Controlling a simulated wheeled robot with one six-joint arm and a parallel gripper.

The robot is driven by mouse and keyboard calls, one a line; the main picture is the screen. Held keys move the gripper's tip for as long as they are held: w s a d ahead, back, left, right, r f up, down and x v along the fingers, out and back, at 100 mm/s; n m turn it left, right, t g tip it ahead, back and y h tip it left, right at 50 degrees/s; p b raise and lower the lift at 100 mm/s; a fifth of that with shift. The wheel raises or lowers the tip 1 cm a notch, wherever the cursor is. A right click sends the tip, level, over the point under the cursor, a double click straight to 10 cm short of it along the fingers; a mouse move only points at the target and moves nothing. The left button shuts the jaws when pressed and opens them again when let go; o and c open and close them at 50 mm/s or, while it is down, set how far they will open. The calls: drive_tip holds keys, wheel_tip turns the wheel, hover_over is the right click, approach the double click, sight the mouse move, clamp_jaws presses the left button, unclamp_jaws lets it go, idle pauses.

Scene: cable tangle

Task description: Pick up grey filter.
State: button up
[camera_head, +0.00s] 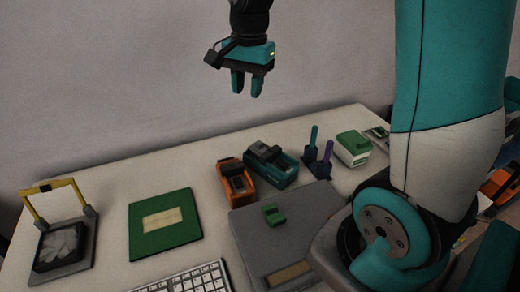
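My gripper (247,88) hangs at the top centre, well above the table and against the wall. Its two teal fingers point down with an empty gap between them, so it is open and holds nothing. I cannot single out a grey filter for certain. A dark square unit with a grey fan-like face (62,246) lies on a grey plate under a yellow handle at the left. A large flat grey box (285,238) lies at the front centre, with a small green clip (273,213) on top. My own arm hides part of the table at the right.
A green board (145,235) with a beige pad lies left of centre. Behind the grey box stand an orange device (236,182), a teal device (272,166), upright teal and purple tools (318,158) and a green-white box (353,148). A keyboard (190,281) is at the front.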

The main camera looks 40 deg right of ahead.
drive_tip(key=w+d+f+m, duration=0.2)
drive_tip(key=d+f+m, duration=0.1)
drive_tip(key=d+m, duration=0.25)
hover_over(261, 142)
drive_tip(key=shift+n+h, duration=0.3)
drive_tip(key=shift+n, duration=0.15)
drive_tip(key=f, duration=0.9)
drive_tip(key=shift+w+f, duration=0.2)
drive_tip(key=shift+f, duration=0.15)
drive_tip(key=shift+s+f+p, duration=0.1)
drive_tip(key=shift+f+p, duration=0.25)
drive_tip(key=shift+f, duration=2.7)
clamp_jaws()
